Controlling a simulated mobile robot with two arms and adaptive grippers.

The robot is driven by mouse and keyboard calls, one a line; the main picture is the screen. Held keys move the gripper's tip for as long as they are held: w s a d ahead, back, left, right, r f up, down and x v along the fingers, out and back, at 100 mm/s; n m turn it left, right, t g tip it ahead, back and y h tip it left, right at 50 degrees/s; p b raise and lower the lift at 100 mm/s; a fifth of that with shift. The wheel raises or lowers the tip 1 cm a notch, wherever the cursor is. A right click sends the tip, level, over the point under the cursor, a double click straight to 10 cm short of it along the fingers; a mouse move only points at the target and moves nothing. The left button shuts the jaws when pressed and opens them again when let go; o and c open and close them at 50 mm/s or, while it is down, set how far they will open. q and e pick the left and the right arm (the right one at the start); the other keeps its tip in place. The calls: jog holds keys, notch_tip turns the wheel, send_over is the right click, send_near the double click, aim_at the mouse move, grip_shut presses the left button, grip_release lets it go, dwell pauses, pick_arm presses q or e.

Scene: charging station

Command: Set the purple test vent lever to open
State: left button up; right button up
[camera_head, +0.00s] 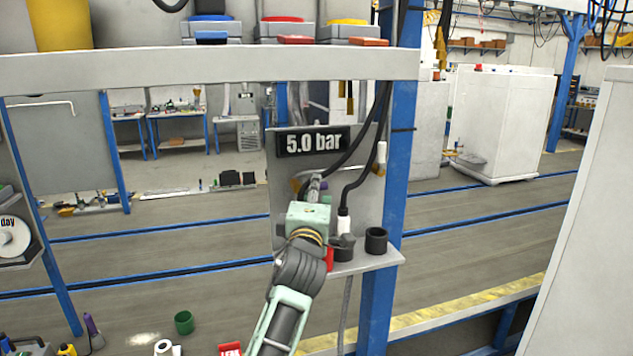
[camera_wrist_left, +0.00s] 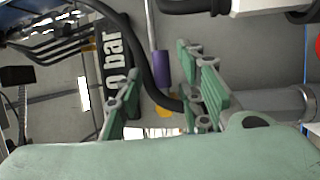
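In the left wrist view the purple lever (camera_wrist_left: 161,68) hangs from a thin grey rod in front of the grey panel. My left gripper (camera_wrist_left: 158,80) is open, with one green finger on each side of the lever's line; I cannot tell whether either touches it. In the head view my left gripper (camera_head: 312,190) is at the grey panel (camera_head: 365,215), below the black "5.0 bar" display (camera_head: 313,141). There the gripper mostly hides the lever, so its setting is unclear. My right gripper is not in view.
A small shelf (camera_head: 385,261) with black cup-like holders (camera_head: 376,240) juts out right of my gripper. A black hose (camera_head: 366,177) runs down the panel beside it. A blue post (camera_head: 398,190) stands to the right. A green cup (camera_head: 184,322) is at lower left.

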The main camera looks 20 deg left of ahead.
pick_arm(q)
jog(key=shift+x, duration=1.15)
jog(key=shift+w+f+p, duration=0.15)
jog(key=shift+w+p, duration=0.15)
jog(key=c, duration=0.7)
grip_shut()
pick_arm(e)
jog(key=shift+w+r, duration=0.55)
pick_arm(q)
jog(key=shift+w, duration=0.1)
